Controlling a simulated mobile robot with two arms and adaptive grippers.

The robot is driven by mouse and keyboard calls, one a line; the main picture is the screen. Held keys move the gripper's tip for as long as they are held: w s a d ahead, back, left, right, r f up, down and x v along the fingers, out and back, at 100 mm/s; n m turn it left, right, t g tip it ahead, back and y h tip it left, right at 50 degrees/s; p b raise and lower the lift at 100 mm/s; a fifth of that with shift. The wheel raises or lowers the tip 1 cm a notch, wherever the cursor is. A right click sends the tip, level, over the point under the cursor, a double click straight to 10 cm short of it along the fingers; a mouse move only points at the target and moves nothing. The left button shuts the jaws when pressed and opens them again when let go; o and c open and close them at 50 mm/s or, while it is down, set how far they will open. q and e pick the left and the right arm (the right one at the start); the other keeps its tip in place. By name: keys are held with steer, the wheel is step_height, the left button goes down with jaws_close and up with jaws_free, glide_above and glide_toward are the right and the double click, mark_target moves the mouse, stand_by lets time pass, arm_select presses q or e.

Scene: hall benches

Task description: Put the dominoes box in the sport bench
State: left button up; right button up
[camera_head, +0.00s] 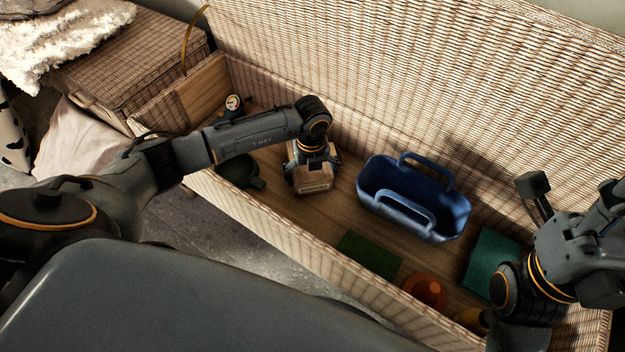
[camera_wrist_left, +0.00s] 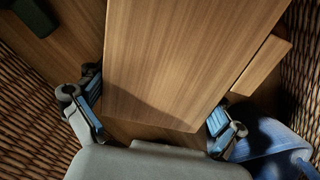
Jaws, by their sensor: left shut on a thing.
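The dominoes box (camera_head: 312,181) is a light wooden box inside the open wicker sport bench (camera_head: 290,236), towards its left half. My left gripper (camera_head: 313,160) reaches down over it and is shut on it. In the left wrist view the box (camera_wrist_left: 190,55) fills the middle, with a pad of my left gripper (camera_wrist_left: 157,115) on either side. I cannot tell whether the box touches the bench floor. My right gripper (camera_head: 575,190) is over the right end of the bench, partly cut off by the picture edge; its opening is unclear.
In the bench, a blue caddy (camera_head: 375,186) stands right of the box, and a dark green object (camera_head: 238,172) lies left. A green mat (camera_head: 368,255), an orange item (camera_head: 424,291) and a teal item (camera_head: 492,258) lie nearer the right. The raised lid (camera_head: 420,70) stands behind.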

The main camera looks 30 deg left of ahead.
arm_select(q)
steer(key=shift+f, duration=0.45)
steer(key=shift+r, duration=0.1)
steer(key=o, duration=1.5)
steer(key=shift+c, duration=0.2)
